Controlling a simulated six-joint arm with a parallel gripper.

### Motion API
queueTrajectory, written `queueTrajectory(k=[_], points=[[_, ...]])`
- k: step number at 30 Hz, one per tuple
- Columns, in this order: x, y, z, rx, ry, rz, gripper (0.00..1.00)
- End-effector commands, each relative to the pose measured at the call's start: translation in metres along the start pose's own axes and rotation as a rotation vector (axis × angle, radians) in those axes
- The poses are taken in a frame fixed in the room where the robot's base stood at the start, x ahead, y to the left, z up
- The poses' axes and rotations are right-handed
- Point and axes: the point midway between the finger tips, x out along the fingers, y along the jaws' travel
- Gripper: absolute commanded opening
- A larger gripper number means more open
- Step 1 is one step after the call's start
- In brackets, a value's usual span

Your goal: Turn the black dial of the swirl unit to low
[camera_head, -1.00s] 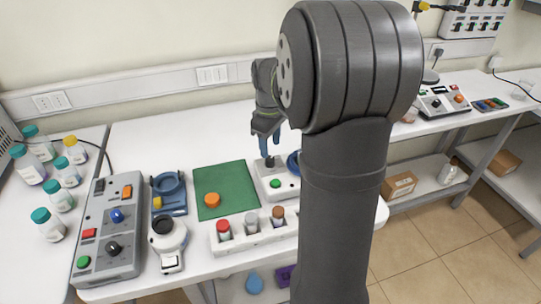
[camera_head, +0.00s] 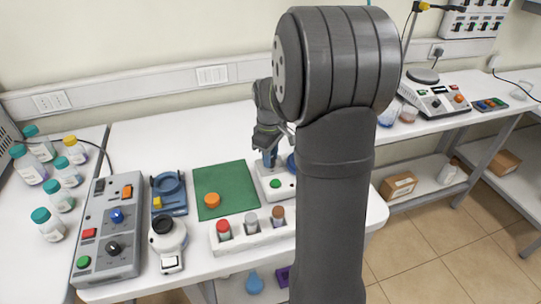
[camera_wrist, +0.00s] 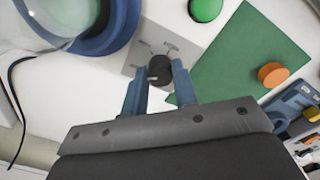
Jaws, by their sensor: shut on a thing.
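The swirl unit (camera_head: 284,192) is a pale box on the white bench, with a green button (camera_head: 275,184) at its front and a blue ring (camera_head: 292,162) on its right, partly hidden by my arm. Its black dial (camera_wrist: 159,69) shows in the wrist view, on a grey panel with small marks around it that I cannot read. My gripper (camera_head: 268,160) points down at the dial. In the wrist view its blue fingers (camera_wrist: 160,76) are on either side of the dial, shut on it. The dial's pointer direction is not clear.
A green mat (camera_head: 225,185) with an orange cap (camera_head: 212,200) lies left of the unit. A white rack (camera_head: 250,236) of capped vials stands in front. A grey control box (camera_head: 110,255) and several bottles are farther left. Bare bench lies behind the mat.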

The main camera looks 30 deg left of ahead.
Motion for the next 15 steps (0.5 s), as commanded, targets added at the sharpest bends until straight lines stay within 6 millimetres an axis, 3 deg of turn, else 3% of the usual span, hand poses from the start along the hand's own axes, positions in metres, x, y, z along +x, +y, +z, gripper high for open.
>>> queueTrajectory(k=[8,15], points=[[-0.0004,0.0002,-0.0003,0.045,-0.001,0.001,0.03],[-0.0002,-0.0001,-0.0008,0.191,-0.005,0.001,0.03]])
